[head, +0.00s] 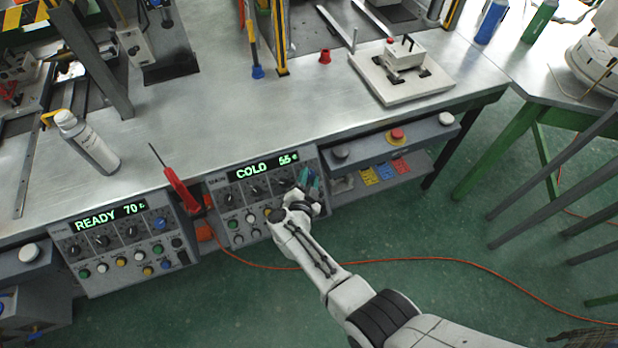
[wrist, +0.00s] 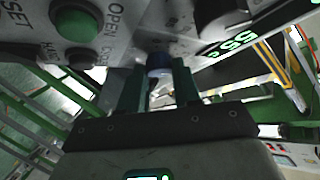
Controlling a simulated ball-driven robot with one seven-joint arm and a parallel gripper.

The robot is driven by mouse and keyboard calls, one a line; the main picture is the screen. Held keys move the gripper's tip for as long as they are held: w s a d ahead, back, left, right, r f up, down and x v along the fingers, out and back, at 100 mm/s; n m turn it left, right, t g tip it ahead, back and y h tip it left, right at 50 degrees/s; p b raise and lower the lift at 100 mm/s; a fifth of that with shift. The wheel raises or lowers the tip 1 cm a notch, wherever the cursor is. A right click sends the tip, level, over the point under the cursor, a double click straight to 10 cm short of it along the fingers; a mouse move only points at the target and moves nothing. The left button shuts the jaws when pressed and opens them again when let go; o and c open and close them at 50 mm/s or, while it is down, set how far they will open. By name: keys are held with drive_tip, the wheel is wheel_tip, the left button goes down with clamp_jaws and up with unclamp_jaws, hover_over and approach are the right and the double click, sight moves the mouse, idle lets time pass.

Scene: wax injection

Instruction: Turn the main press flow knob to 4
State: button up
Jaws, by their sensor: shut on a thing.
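The right control panel (head: 262,190) has a green display (head: 264,166) reading COLD and 55, with a row of dark knobs below. My gripper (head: 308,182) is at the right end of that knob row and covers what is there. In the wrist view, the green fingers of my gripper (wrist: 159,82) are shut on a small blue-capped knob (wrist: 159,66), one finger on each side. The knob's pointer and scale are hidden, so its setting cannot be read. I cannot read a label that names it.
A second panel (head: 125,243) at left reads READY 70. A red-handled tool (head: 181,190) stands between the panels. A red button (head: 397,135) is on the bench front at right. In the wrist view, a green button (wrist: 75,22) is close to the fingers. An orange cable (head: 440,260) crosses the floor.

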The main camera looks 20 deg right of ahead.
idle(0.3)
drive_tip(key=o, duration=1.1)
drive_tip(key=shift+c, duration=0.2)
drive_tip(key=p+v, duration=0.2)
drive_tip(key=v, duration=0.8)
drive_tip(key=shift+s+a, duration=0.25)
drive_tip(key=shift+a, duration=0.05)
drive_tip(key=shift+w+r, duration=0.1)
drive_tip(key=shift+r, duration=0.05)
